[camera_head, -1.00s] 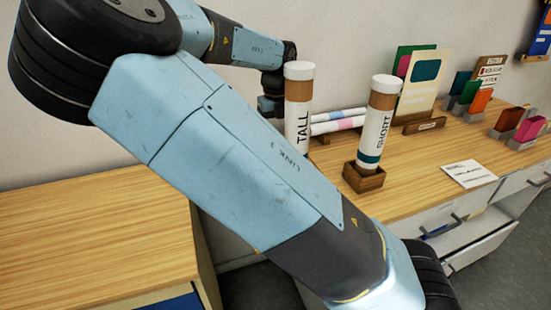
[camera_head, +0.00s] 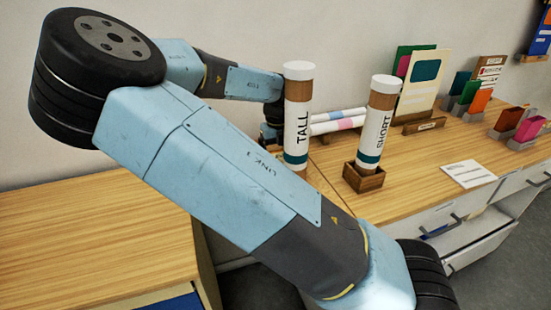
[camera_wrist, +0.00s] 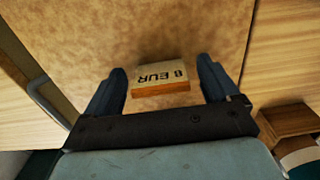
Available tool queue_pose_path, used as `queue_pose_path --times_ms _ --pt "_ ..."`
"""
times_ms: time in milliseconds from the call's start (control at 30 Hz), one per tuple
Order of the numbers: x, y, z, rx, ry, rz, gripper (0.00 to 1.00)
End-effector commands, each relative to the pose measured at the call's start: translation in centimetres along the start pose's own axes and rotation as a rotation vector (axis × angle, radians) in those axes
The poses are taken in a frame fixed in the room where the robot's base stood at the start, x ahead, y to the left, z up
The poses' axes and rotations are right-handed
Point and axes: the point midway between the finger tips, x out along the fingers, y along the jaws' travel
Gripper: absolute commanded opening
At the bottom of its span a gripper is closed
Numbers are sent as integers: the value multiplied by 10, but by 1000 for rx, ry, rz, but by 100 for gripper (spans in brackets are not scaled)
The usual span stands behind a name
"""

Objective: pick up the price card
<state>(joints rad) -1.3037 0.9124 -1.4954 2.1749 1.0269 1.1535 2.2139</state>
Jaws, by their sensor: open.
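The price card (camera_wrist: 160,79) is a small pale block with a wooden edge that reads "8 EUR", upside down in the wrist view. It lies on a mottled brown surface (camera_wrist: 150,30). My gripper (camera_wrist: 161,64) is open, with one dark finger to the left of the card and one to the right. The card appears between the fingers, with gaps at both sides; how far below the fingertips it lies is hard to tell. In the head view the card is not visible, and my gripper is mostly hidden behind the tube marked TALL.
The TALL tube (camera_head: 297,115) stands close to my forearm. The SHORT tube (camera_head: 377,125) stands in a wooden holder (camera_head: 363,178); a wooden holder (camera_wrist: 290,119) also shows at right in the wrist view. Rolled papers (camera_head: 340,121) lie behind. The left tabletop (camera_head: 90,235) is clear.

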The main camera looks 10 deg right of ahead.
Motion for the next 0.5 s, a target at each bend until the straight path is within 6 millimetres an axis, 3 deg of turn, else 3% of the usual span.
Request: queue_pose_path --times_ms 67,500 --pt "0 0 0 0 0 0 86" --pt "0 0 0 0 0 0 44"
